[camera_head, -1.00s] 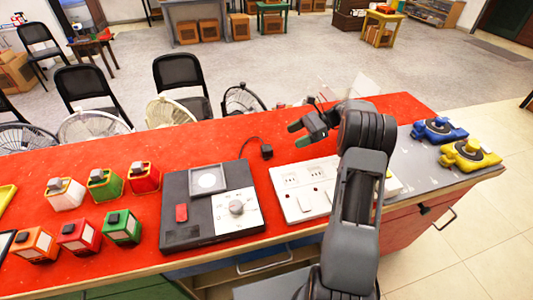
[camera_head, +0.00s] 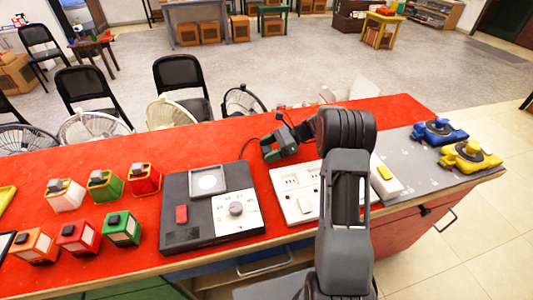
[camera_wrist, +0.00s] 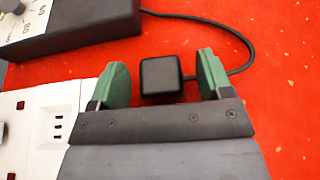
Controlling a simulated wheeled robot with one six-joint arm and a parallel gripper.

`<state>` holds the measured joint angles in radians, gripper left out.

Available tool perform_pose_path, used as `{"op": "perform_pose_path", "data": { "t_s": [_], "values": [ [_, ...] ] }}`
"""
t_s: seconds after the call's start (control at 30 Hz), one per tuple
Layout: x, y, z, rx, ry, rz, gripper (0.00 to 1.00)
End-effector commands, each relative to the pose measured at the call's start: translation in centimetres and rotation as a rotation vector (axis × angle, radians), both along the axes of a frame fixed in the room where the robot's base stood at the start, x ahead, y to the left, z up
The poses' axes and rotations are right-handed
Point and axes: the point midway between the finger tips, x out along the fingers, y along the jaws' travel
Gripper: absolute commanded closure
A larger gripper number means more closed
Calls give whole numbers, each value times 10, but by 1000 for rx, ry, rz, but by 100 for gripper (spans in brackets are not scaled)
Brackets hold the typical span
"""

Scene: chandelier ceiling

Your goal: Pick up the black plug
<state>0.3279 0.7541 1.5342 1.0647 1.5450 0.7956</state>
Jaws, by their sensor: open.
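The black plug (camera_wrist: 160,76) lies on the red tabletop in the wrist view, with its cable running off to the upper right and round to the dark device. My gripper (camera_wrist: 161,78) is open, with its two green fingers on either side of the plug. I cannot tell whether either finger touches it. In the head view my gripper (camera_head: 277,148) is low over the table behind the white socket panel, and it hides the plug there. Part of the cable (camera_head: 247,143) still shows.
The dark device with a dial (camera_head: 180,220) stands left of my gripper. The white socket panel (camera_head: 293,207) is just in front of it. Several coloured boxes stand at the left. Blue (camera_head: 438,131) and yellow (camera_head: 468,156) devices stand at the right. The red table behind the dark device is bare.

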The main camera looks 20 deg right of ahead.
Motion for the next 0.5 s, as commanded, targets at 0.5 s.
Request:
{"op": "perform_pose_path", "data": {
  "t_s": [0.5],
  "values": [
    [0, 6, -2, -1, -2, -1, 50]
  ]
}}
